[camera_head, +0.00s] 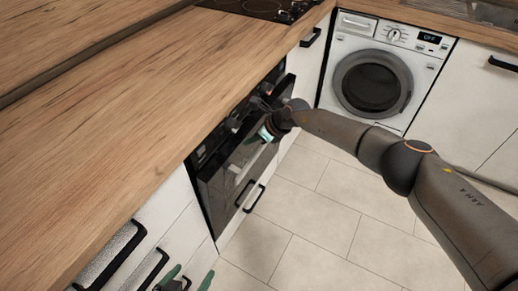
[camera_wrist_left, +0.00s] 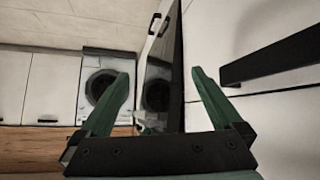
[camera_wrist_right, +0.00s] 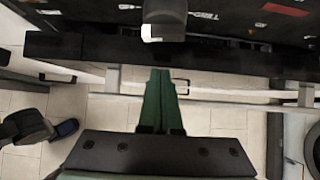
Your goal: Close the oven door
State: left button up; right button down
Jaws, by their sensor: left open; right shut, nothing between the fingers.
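The dark oven door (camera_head: 240,165) in the head view is a little ajar, its top leaning out from the oven front. In the left wrist view the door (camera_wrist_left: 163,62) stands out from the cabinet fronts. My right gripper (camera_head: 266,134) is at the upper part of the door, shut and empty; its closed green fingers (camera_wrist_right: 158,88) show in the right wrist view. I cannot tell whether they touch the door. My left gripper (camera_head: 186,281) is low at the bottom edge of the head view, beside the cabinet fronts; its fingers (camera_wrist_left: 160,82) are apart and empty.
A wooden worktop (camera_head: 130,90) runs above the oven, with a black hob (camera_head: 262,8) at the back. White drawers with a black handle (camera_head: 112,255) stand near my left gripper. A washing machine (camera_head: 375,75) is at the back right. The tiled floor (camera_head: 325,225) is clear.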

jog(key=shift+w+a+r+b, duration=0.1)
jog(key=shift+w+a+b, duration=0.45)
jog(key=shift+a, duration=0.3)
pick_arm(q)
jog(key=shift+w+d+f, duration=0.25)
jog(key=shift+d+f, duration=0.25)
pick_arm(e)
jog(key=shift+w+a+r, duration=0.15)
jog(key=shift+w+a, duration=0.05)
jog(key=shift+a, duration=0.05)
pick_arm(q)
jog(key=shift+w+r, duration=0.1)
